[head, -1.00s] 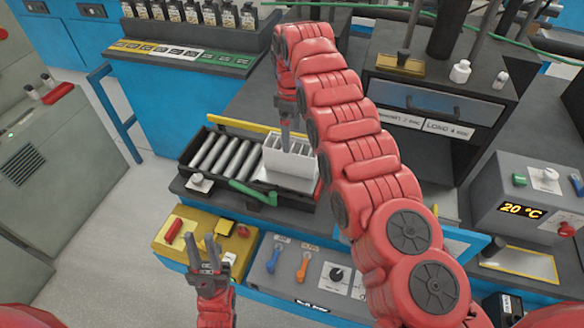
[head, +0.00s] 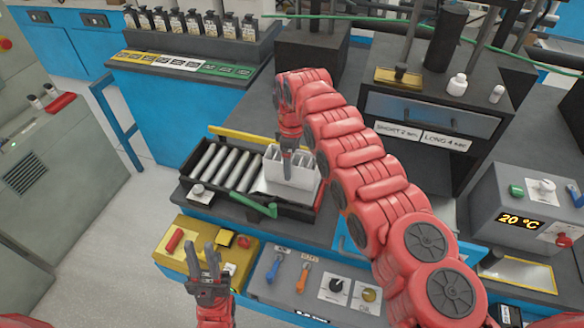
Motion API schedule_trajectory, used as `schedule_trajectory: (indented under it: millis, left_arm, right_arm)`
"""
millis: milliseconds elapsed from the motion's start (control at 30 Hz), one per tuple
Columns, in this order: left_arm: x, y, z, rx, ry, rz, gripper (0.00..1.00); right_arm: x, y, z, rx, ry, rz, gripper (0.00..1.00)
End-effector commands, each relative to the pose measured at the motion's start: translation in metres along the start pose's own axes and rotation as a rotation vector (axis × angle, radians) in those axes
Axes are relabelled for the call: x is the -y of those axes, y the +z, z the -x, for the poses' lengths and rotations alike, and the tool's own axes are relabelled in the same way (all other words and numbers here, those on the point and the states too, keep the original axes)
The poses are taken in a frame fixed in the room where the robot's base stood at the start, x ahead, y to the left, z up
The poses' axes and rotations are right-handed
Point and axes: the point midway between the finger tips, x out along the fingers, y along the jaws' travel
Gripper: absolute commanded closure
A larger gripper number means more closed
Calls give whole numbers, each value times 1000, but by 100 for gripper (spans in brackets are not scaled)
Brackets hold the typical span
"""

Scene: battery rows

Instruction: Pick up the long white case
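The long white case (head: 302,178) is at the right end of the black roller tray, below the middle of the head view. It is open at the top, with upright dividers inside. My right arm covers the area to the right of the case. My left gripper (head: 208,258) points up at the lower left, open and empty, apart from the case.
The roller tray (head: 194,189) has a green handle (head: 252,205) in front and a yellow bar (head: 245,138) behind. A yellow box (head: 177,259) and a grey switch panel (head: 290,268) stand below. A press (head: 440,112) and temperature box (head: 515,200) stand to the right.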

Motion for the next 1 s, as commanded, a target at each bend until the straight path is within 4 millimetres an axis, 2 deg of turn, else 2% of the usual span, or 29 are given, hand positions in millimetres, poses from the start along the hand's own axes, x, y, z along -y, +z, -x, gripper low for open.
schedule_trajectory:
  millis: [33, 67, 433, 667, 767, 867, 1000]
  left_arm:
    - [0, 0, 0, 0, 0, 0, 73]
    - [0, 0, 0, 0, 0, 0, 73]
    - [0, 0, 0, 0, 0, 0, 73]
    - [0, 0, 1, 0, 0, 0, 73]
    - [0, 1, 5, 0, 0, 0, 73]
    - [-1, 2, 13, 0, 0, 0, 73]
    - [-1, 4, 22, 0, 0, 0, 73]
  right_arm:
    - [0, 0, 0, 0, 0, 0, 25]
    - [0, 0, 0, 0, 0, 0, 31]
    - [0, 0, 0, 0, 0, 0, 97]
    - [0, 0, 1, 0, 1, 0, 99]
    - [-1, 0, 8, -1, 2, 0, 99]
    - [-2, 0, 25, -4, 8, 0, 99]
    - [0, -2, 58, -3, 7, 2, 99]
